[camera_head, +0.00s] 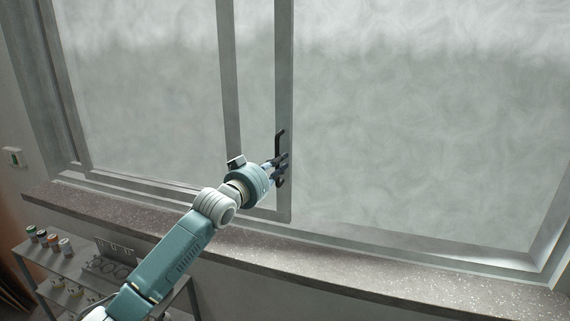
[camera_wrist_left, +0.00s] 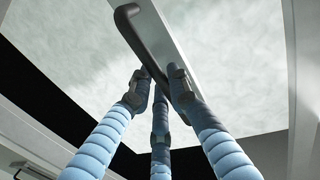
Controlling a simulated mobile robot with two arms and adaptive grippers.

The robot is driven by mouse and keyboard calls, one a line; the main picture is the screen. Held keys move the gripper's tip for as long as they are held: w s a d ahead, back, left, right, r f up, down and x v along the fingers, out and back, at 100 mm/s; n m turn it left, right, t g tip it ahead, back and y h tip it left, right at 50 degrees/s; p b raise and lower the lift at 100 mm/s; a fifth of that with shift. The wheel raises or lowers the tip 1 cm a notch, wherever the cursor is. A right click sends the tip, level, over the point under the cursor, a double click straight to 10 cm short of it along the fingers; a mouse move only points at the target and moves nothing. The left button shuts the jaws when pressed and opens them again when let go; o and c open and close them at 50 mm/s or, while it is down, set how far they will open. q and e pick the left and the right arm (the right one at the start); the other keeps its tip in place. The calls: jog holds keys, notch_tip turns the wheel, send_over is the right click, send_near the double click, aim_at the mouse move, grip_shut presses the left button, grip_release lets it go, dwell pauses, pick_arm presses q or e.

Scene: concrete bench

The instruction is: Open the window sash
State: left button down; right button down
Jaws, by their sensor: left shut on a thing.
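The window sash is a grey-framed frosted pane; its right upright (camera_head: 284,80) carries a black bar handle (camera_head: 280,143). My left gripper (camera_head: 279,169) reaches in from the lower left and is shut on the lower part of the handle. In the left wrist view the dark handle (camera_wrist_left: 140,38) runs down between the blue ribbed fingers of the gripper (camera_wrist_left: 160,85), and its upper end sticks out past them. The fingers hide the handle's lower part. A second grey upright (camera_head: 229,80) stands left of the handle. My right gripper is not in view.
A speckled stone sill (camera_head: 350,276) runs below the window. A grey shelf unit (camera_head: 55,270) with several small jars (camera_head: 42,236) stands at lower left, under my arm. A small white switch box (camera_head: 14,156) is on the left wall. Frosted glass (camera_head: 430,120) fills the right side.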

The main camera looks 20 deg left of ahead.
pick_arm(q)
jog(key=shift+a, duration=0.35)
jog(key=c, duration=1.9)
grip_release()
jog(key=shift+o, duration=0.9)
jog(key=shift+a, duration=0.1)
jog(key=s+a, duration=0.2)
jog(key=s, duration=0.9)
jog(key=shift+s+a, duration=0.2)
jog(key=shift+s, duration=0.15)
